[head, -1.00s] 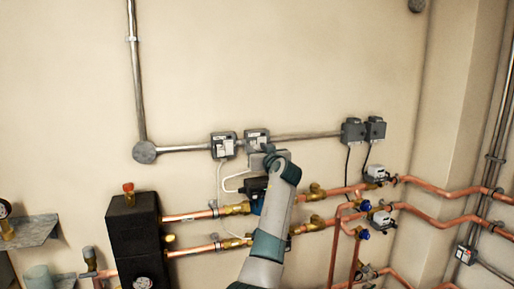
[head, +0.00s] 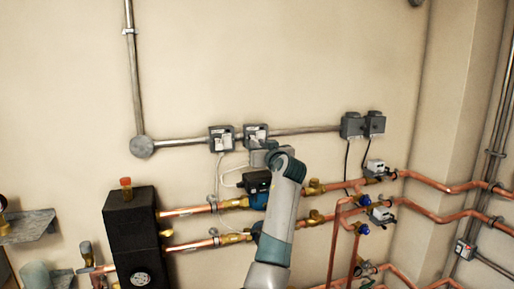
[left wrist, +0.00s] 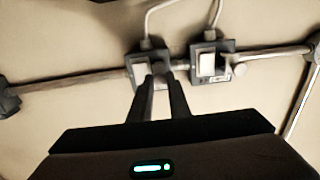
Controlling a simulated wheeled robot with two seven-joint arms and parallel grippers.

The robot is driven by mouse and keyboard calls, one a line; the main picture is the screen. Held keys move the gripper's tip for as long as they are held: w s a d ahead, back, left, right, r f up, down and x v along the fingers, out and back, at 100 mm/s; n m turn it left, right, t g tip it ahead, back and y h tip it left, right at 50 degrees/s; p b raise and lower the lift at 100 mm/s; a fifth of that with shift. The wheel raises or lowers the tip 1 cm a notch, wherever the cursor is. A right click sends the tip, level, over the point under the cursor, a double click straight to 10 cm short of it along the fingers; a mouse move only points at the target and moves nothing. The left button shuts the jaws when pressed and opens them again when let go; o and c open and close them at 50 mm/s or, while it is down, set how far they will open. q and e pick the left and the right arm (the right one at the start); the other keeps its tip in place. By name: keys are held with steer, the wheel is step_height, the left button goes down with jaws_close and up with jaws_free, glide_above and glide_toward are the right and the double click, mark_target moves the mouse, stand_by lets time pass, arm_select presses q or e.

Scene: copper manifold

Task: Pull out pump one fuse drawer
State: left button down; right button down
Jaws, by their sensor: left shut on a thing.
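Two grey fused switch boxes sit side by side on the wall conduit in the head view, a left one (head: 221,138) and a right one (head: 255,132). In the left wrist view the picture is turned over, so the right box (left wrist: 136,72) shows at left and the left box (left wrist: 211,62) at right. My left gripper (left wrist: 160,77) is at the right box, its two dark fingers close together and shut on a small part of its front, seemingly the fuse drawer. The fingertips largely hide that part. Box labels are too small to read. My right gripper is not in view.
Copper pipes (head: 440,180) with valves run below the boxes. A black unit (head: 132,235) stands at lower left. Two more grey boxes (head: 352,125) are on the conduit at right. White cables (head: 222,180) hang under the switch boxes. The wall above is clear.

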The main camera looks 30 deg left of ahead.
arm_select(q)
steer(key=c, duration=1.7)
jaws_free()
steer(key=shift+d+f, duration=0.1)
steer(key=shift+f, duration=0.05)
steer(key=shift+o, duration=0.2)
steer(key=shift+s+d, duration=0.1)
steer(key=b+v, duration=0.7)
steer(key=v, duration=1)
steer(key=shift+s+d, duration=0.2)
